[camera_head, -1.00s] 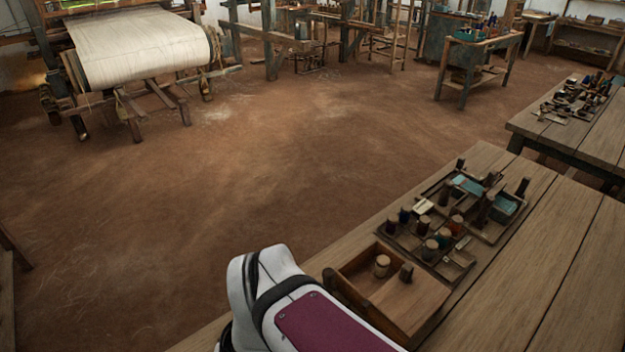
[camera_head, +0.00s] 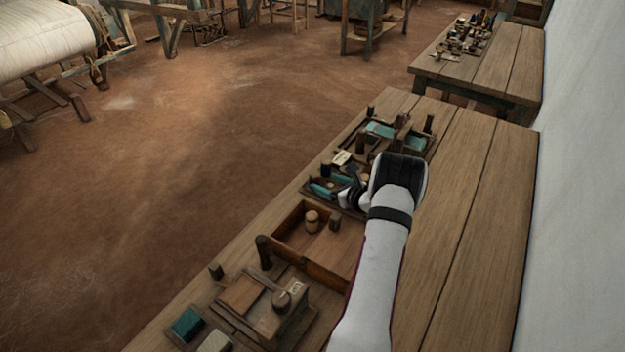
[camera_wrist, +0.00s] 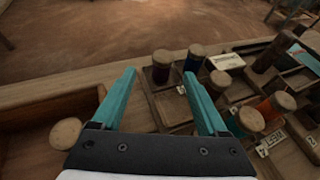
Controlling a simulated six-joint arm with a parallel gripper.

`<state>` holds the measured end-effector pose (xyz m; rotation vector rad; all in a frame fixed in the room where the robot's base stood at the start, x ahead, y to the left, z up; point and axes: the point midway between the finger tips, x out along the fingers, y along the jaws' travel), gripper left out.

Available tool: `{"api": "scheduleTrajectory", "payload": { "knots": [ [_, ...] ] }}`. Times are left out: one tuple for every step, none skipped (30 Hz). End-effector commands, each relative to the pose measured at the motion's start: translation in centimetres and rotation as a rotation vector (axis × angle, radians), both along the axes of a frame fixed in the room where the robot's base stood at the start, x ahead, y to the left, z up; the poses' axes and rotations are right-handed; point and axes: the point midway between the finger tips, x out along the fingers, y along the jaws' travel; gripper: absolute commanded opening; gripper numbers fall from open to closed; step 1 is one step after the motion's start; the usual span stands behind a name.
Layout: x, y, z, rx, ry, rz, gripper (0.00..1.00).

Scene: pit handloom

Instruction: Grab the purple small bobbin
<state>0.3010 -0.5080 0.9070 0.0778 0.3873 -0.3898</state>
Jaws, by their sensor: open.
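My gripper (camera_wrist: 161,74) is open and empty, its two teal fingers spread and pointing at the bobbin tray (camera_wrist: 150,103). A dark bobbin with a wooden top (camera_wrist: 162,67) stands between the fingertips in the picture, beyond them. A dark bluish-purple bobbin (camera_wrist: 194,59) stands just right of it, near the right fingertip. Another dark bobbin (camera_wrist: 217,84) stands right of the right finger. The shade is too dark to tell surely which of these is the purple one.
Orange (camera_wrist: 279,104) and teal (camera_wrist: 247,121) bobbins stand close to the right finger. The table's right side (camera_head: 465,215) is clear.

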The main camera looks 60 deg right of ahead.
Motion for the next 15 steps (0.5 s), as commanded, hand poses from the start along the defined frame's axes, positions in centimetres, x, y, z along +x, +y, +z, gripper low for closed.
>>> {"api": "scheduleTrajectory", "payload": {
  "knots": [
    [0.9,-0.3,-0.4,0.001,0.000,0.002,0.76],
    [1.2,-0.5,-0.6,-0.001,0.001,0.002,0.76],
    [1.6,-0.7,-0.7,0.000,0.000,0.001,0.76],
    [1.9,-0.8,-0.8,0.000,0.000,0.001,0.76],
    [2.2,-0.9,-1.0,0.001,0.000,0.002,0.76],
    [2.8,-1.2,-1.1,-0.002,0.001,0.003,0.76],
    [3.3,-1.5,-1.3,-0.001,0.000,0.004,0.76],
    [3.8,-1.9,-1.5,-0.002,0.000,0.004,0.76],
    [4.5,-2.3,-1.8,-0.001,0.001,0.004,0.76],
    [5.0,-2.5,-2.0,-0.001,-0.001,0.004,0.76],
    [5.4,-2.7,-2.2,-0.001,0.001,0.004,0.76],
    [5.9,-2.9,-2.4,-0.001,0.000,0.004,0.76],
    [6.2,-3.0,-2.5,-0.001,0.000,0.004,0.76],
    [6.4,-3.1,-2.5,0.000,0.000,0.002,0.76],
    [6.5,-3.1,-2.6,0.000,0.000,0.002,0.76]
  ]
}}
